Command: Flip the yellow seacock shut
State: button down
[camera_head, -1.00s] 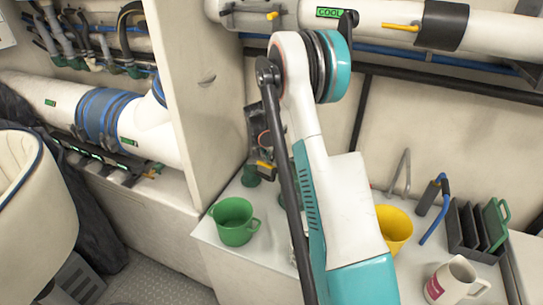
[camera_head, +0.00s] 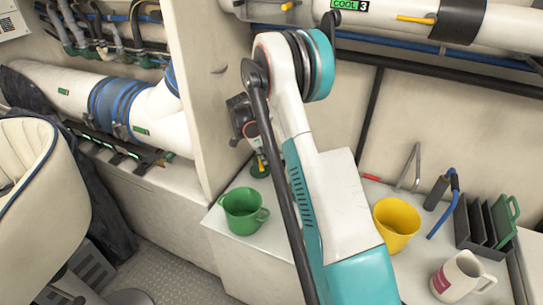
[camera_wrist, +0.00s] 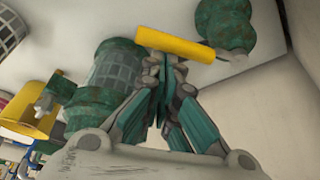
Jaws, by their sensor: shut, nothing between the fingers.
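In the wrist view a yellow lever handle (camera_wrist: 175,44) runs from upper left to a grey pivot at its right end, beside a mottled green valve body (camera_wrist: 227,25). My gripper (camera_wrist: 162,62) is shut and empty. Its fingertips are just below the middle of the handle in the picture; I cannot tell whether they touch it. In the head view my gripper (camera_head: 257,150) is small and partly hidden behind my arm, close to a bit of yellow and a green fitting (camera_head: 259,170) on the white counter.
A green strainer (camera_wrist: 117,65) stands left of the fingers. The counter holds a green mug (camera_head: 242,211), a yellow mug (camera_head: 397,226), a white mug (camera_head: 461,277) and a dark rack (camera_head: 475,222). A partition wall (camera_head: 208,90) rises close left of the gripper.

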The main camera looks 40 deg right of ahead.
jog(key=shift+w+a, duration=0.3)
jog(key=shift+a, duration=0.35)
jog(key=shift+w+a, duration=0.25)
jog(key=shift+a, duration=0.4)
jog(key=shift+w+a, duration=0.6)
jog(key=shift+a, duration=0.2)
